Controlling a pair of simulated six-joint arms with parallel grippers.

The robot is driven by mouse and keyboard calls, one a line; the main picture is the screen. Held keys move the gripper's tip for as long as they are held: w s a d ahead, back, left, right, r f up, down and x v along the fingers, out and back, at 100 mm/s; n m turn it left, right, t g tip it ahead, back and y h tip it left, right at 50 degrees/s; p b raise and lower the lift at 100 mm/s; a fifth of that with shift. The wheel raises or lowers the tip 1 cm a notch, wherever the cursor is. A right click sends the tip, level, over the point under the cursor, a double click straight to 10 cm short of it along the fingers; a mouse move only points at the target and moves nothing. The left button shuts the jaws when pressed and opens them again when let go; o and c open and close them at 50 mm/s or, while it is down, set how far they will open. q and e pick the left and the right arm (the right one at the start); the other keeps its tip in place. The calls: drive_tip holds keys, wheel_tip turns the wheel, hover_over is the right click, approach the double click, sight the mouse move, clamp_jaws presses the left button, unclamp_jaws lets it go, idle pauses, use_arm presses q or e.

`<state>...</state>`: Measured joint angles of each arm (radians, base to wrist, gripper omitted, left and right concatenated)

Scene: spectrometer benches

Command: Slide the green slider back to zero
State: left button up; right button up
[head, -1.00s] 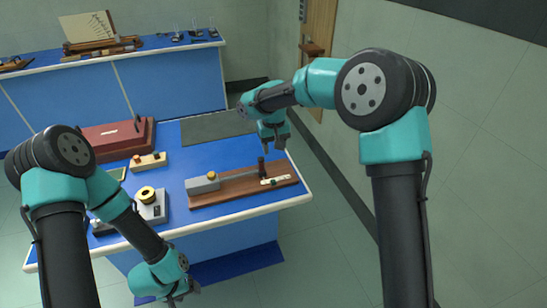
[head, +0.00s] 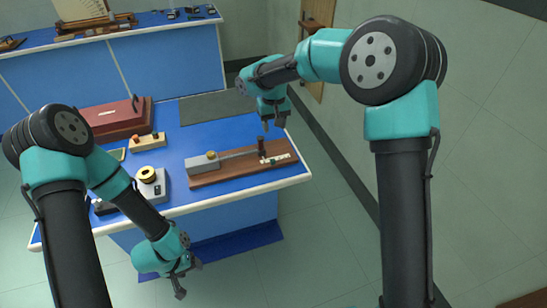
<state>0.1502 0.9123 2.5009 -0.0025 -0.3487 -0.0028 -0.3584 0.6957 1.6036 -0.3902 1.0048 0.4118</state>
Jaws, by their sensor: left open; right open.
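A brown wooden board (head: 225,175) lies on the blue bench and carries a grey block, a long bar and a dark upright post (head: 262,149). A pale scale strip (head: 275,159) lies at the board's right end, with a small dark green spot on it that may be the green slider (head: 267,161); its exact position is too small to read. My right gripper (head: 275,122) is open and empty, above and behind the post, apart from the board. My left gripper (head: 189,279) is open and empty, low in front of the bench's front edge.

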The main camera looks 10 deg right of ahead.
sight(274, 161)
wheel_tip(274, 161, down, 17)
drive_tip(key=shift+f, duration=0.1)
idle(0.6)
clamp_jaws()
idle(0.3)
